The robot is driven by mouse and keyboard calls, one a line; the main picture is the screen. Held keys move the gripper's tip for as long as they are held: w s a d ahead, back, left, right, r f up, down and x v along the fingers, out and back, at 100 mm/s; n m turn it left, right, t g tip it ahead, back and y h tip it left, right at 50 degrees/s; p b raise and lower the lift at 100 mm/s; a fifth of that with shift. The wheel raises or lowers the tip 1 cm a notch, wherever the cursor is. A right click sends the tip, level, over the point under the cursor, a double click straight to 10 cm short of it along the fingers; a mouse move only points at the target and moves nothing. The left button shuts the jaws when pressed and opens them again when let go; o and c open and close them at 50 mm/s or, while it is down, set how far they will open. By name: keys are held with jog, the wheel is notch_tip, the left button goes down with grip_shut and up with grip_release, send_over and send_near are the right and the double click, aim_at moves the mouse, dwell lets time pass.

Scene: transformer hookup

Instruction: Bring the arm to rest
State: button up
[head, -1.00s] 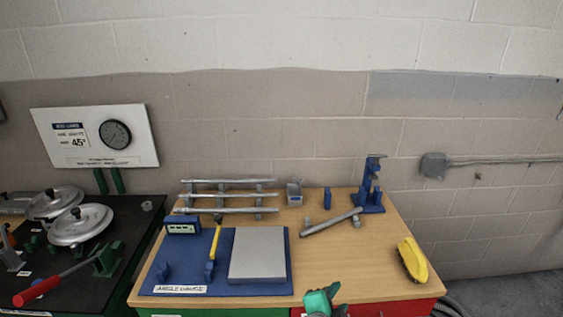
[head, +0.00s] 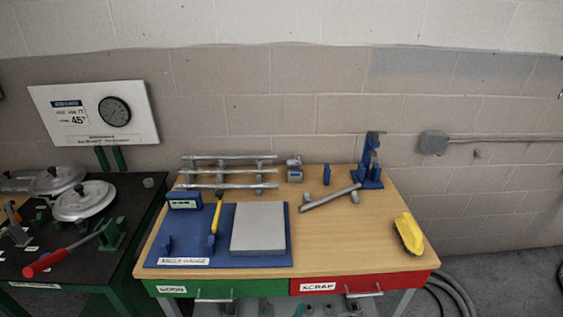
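My gripper and arm are not in the head view now. The wooden workbench (head: 350,255) stands in the middle of the view. No object is seen in any hold of mine, and whether the gripper holds anything is hidden.
On the bench are a blue angle-gauge board (head: 222,258) with a grey plate (head: 258,228), a rack of metal rods (head: 230,172), a rod on supports (head: 329,197), a blue stand (head: 368,165) and a yellow brush (head: 408,234). A dark bench (head: 85,255) with a red-handled lever (head: 45,263) adjoins at left.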

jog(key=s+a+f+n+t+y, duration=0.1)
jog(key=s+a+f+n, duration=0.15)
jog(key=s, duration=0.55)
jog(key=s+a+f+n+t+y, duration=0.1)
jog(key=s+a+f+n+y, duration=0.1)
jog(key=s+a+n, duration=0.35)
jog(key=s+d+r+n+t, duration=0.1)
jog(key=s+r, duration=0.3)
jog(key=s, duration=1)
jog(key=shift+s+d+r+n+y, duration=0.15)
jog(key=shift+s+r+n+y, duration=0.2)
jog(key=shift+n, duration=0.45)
